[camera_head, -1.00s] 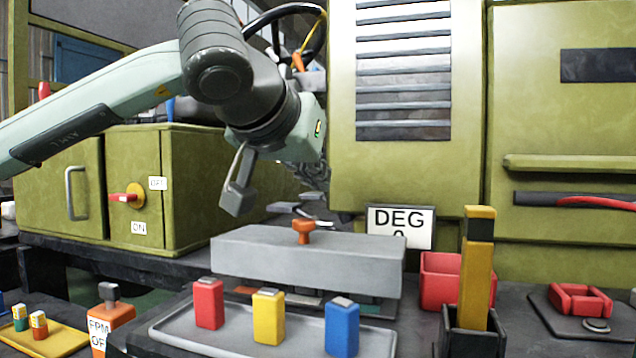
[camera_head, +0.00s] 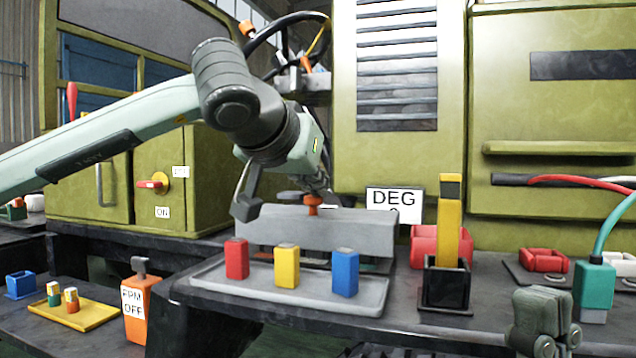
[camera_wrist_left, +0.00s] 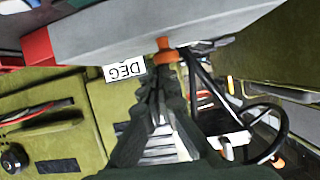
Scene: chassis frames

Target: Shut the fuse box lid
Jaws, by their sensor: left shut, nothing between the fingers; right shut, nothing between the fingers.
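The fuse box lid is a long grey cover (camera_head: 345,235) with an orange knob (camera_head: 313,206) on top. It stands partly raised behind a grey tray, with a gap below its front edge where small parts show. In the left wrist view the lid (camera_wrist_left: 120,28) and the knob (camera_wrist_left: 165,50) are at the top. My left gripper (camera_head: 319,187) is shut and empty, just behind the knob. In the left wrist view its fingertips (camera_wrist_left: 165,70) lie close to the knob; whether they touch it is unclear. My right gripper (camera_head: 541,318) is shut and empty at the lower right, away from the lid.
Red, yellow and blue blocks stand on the grey tray (camera_head: 220,284) in front of the lid. A black holder (camera_head: 446,283) with a yellow post and a red bin (camera_head: 424,246) stand to the right. A DEG sign (camera_head: 395,200) and green cabinets are behind. A teal plug (camera_head: 594,287) is near my right gripper.

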